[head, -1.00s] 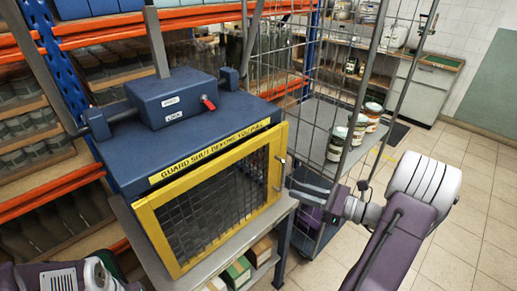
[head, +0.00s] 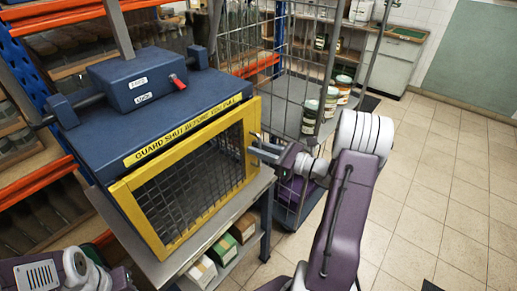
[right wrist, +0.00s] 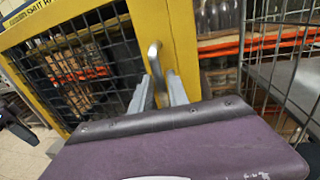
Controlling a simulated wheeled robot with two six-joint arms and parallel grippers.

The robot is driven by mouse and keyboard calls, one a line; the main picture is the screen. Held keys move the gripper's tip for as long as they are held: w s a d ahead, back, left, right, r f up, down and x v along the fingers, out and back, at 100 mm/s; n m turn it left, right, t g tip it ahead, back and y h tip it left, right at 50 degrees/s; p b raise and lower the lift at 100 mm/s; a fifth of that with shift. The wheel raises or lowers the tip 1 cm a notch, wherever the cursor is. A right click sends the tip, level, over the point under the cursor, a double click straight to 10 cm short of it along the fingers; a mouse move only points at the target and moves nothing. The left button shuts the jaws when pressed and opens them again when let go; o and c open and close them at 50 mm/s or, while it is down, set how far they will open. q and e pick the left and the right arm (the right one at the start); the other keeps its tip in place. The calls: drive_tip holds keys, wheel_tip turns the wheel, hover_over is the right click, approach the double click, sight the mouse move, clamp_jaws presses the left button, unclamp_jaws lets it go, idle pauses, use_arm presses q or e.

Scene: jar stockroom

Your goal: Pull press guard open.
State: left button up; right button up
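The press (head: 150,110) is a blue box on a grey stand, with a red lever on top. Its guard (head: 133,213) is a yellow frame with dark wire mesh; it looks shut against the press front. In the right wrist view the guard (right wrist: 183,45) has a metal bar handle (right wrist: 154,58) on its right-hand upright. My right gripper (head: 262,150) is at this handle. Its fingers (right wrist: 159,92) are apart, one on each side of the handle's lower part; I cannot tell whether they touch it. My left arm shows at the lower left, its gripper out of view.
A wire cage trolley (head: 300,75) with several jars (head: 327,100) stands close behind my right gripper. Orange-beamed shelves are at the left. Small boxes (head: 243,227) sit under the press. The tiled floor (head: 430,190) at the right is clear.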

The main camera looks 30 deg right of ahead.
drive_tip(key=shift+d, duration=0.1)
clamp_jaws()
idle(1.2)
